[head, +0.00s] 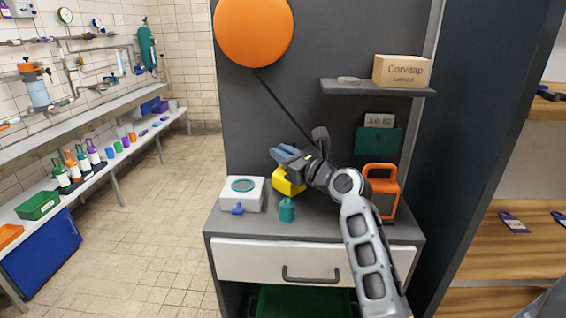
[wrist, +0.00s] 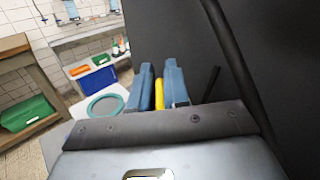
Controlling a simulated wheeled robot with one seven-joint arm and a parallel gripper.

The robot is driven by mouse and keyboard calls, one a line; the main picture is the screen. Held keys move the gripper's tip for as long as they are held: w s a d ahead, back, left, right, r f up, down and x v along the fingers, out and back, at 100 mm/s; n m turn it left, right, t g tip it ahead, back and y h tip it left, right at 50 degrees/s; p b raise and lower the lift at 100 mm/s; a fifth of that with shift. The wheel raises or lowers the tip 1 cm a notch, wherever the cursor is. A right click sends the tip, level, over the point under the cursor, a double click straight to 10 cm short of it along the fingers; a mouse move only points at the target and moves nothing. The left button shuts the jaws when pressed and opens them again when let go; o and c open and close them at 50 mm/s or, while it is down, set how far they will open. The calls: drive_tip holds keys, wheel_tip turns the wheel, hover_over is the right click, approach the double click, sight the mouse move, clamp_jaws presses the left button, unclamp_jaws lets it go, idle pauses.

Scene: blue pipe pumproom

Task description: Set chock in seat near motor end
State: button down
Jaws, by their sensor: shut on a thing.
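My gripper (head: 285,155) is over the back of the grey cabinet top, its blue fingers pointing left. A yellow block (head: 288,184), likely the chock, shows just below the fingers in the head view. In the wrist view, a yellow strip of the block (wrist: 159,94) shows between the two blue fingers (wrist: 159,68), which are shut on it. Most of the block is hidden there. Whether its bottom touches the cabinet top is unclear. I cannot pick out the seat or the motor end in either view.
On the cabinet top (head: 315,227) stand a white box (head: 242,195) with a teal ring, a small blue fitting (head: 237,209), a teal weight-like piece (head: 287,210) and an orange-framed lantern-like thing (head: 381,187). A shelf (head: 345,88) with a carton (head: 402,71) hangs above.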

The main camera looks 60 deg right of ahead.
wheel_tip(320, 180, down, 2)
drive_tip(key=shift+f, duration=0.1)
drive_tip(key=c, duration=1.1)
unclamp_jaws()
